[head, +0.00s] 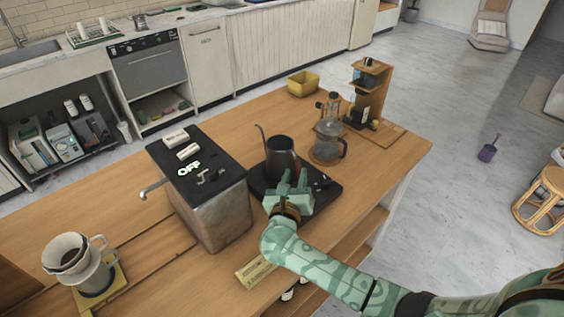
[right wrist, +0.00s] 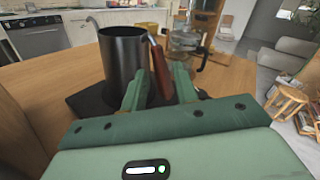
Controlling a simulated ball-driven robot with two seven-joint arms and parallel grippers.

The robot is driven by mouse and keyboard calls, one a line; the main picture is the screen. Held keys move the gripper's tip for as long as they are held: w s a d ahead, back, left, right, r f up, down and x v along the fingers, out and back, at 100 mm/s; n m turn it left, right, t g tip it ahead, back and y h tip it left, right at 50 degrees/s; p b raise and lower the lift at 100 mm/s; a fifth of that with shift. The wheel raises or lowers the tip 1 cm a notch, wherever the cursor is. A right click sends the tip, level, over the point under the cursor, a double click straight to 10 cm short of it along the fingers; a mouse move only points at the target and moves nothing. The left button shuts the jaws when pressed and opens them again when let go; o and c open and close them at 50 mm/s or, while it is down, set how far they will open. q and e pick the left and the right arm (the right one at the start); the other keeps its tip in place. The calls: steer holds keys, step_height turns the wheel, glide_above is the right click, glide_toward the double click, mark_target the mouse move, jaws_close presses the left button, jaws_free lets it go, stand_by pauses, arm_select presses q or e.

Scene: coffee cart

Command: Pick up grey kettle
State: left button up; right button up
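The dark grey kettle (head: 280,160) with a thin curved spout stands upright on a black base (head: 325,190) on the wooden counter. In the right wrist view the kettle (right wrist: 122,58) is just ahead, left of centre, and its brown handle (right wrist: 160,68) appears between my fingers. My right gripper (head: 292,181) is open at the near side of the kettle. The right wrist view shows its two green fingers (right wrist: 159,84) apart, one on each side of the handle in the picture. I cannot tell whether they touch it. My left gripper is not in view.
A metal box with a dark top (head: 222,205) stands close left of the kettle. A glass pot (head: 327,148) and a wooden stand (head: 368,95) are behind right. A yellow bowl (head: 303,84) sits at the far edge. A white dripper (head: 68,254) is front left.

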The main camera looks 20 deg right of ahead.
steer(key=x, duration=0.3)
steer(key=shift+s+a, duration=0.1)
jaws_close()
steer(key=shift+r, duration=0.1)
steer(key=shift+r, duration=0.1)
